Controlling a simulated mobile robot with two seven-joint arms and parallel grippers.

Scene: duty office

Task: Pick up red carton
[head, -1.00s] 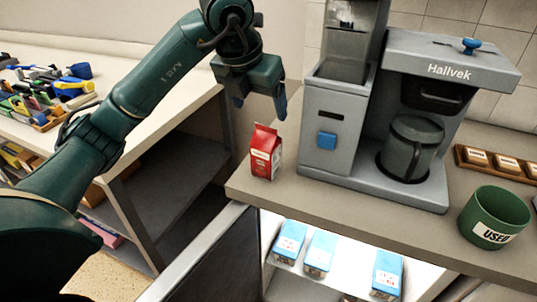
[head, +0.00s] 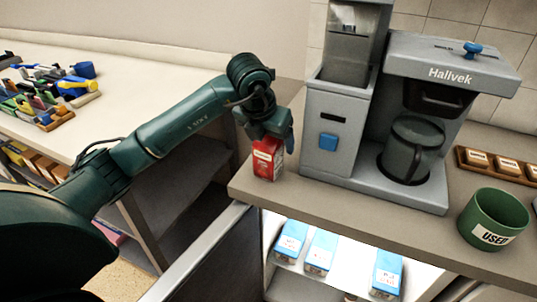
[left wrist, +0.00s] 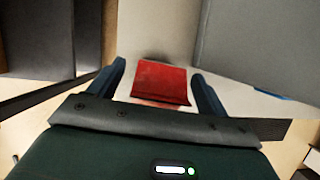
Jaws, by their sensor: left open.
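The red carton (head: 267,160) stands upright on the counter, just left of the coffee machine. My left gripper (head: 268,142) is over the carton's top in the head view and hides its upper part. In the left wrist view the red carton (left wrist: 162,83) lies between the two spread fingers of my left gripper (left wrist: 160,85). A gap shows on each side of the carton, wider on the left than on the right at the top. My right gripper is not in view.
The grey coffee machine (head: 330,175) stands close to the carton's right. A green bin (head: 497,212) and a wooden rack (head: 480,170) are farther right. Blue cartons (head: 320,250) sit on a lit shelf below the counter. A left table (head: 120,90) holds several tools.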

